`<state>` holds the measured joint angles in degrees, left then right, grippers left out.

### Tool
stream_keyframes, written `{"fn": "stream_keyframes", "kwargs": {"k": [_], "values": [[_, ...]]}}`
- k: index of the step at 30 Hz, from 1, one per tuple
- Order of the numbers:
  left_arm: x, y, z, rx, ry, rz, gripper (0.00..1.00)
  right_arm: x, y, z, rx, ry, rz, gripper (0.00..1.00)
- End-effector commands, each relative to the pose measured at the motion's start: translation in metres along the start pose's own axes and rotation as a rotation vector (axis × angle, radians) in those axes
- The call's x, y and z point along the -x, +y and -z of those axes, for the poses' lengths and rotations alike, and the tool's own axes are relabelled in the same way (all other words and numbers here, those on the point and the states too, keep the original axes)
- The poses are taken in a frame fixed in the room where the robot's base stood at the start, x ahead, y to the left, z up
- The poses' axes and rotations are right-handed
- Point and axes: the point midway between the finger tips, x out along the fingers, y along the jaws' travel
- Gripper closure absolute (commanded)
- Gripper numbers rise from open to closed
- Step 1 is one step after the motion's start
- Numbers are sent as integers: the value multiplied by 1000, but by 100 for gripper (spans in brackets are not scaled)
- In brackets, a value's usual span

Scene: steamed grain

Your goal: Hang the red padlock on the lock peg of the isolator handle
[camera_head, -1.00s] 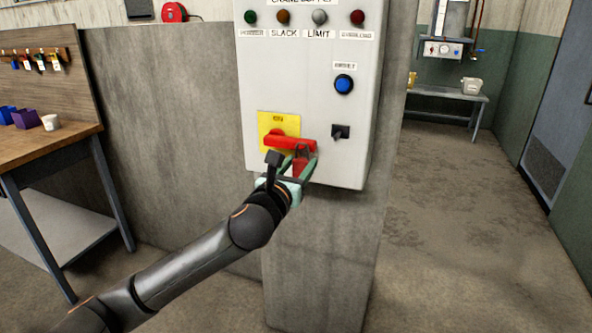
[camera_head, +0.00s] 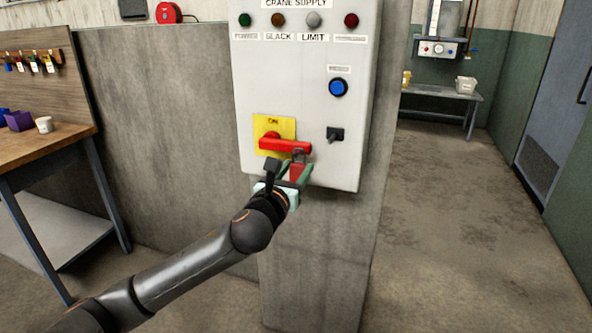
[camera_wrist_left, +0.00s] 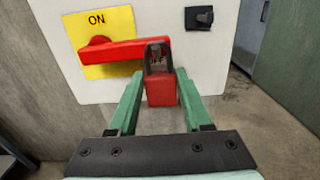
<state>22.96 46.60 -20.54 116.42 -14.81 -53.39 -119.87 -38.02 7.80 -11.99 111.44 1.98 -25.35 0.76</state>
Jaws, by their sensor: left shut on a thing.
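The red padlock (camera_wrist_left: 161,90) is held upright between the green fingers of my left gripper (camera_wrist_left: 158,97), with its dark shackle upward. The padlock (camera_head: 297,173) also shows in the head view, at my left gripper (camera_head: 292,175), just below the free end of the red isolator handle (camera_head: 284,144). The handle (camera_wrist_left: 122,52) lies horizontally across a yellow plate (camera_wrist_left: 107,23) marked ON. In the wrist view the shackle overlaps the handle's right end. The lock peg cannot be made out, and I cannot tell whether the shackle is around it. My right gripper is not in view.
The grey panel (camera_head: 300,85) labelled CRANE SUPPLY carries several lamps, a blue button (camera_head: 338,87) and a black switch (camera_head: 335,134). It is mounted on a concrete pillar (camera_head: 312,250). A wooden workbench (camera_head: 50,142) stands at left. The floor at right is open.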

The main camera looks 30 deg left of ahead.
Motion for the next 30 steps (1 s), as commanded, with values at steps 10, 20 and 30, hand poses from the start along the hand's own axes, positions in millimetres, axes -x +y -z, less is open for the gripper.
{"fn": "stream_keyframes", "kwargs": {"k": [10,20,30], "values": [[0,0,0,0,-1,0,16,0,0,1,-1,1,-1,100],[4,0,0,-1,1,0,16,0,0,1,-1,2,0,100],[58,0,1,-5,1,3,16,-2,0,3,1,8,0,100]]}}
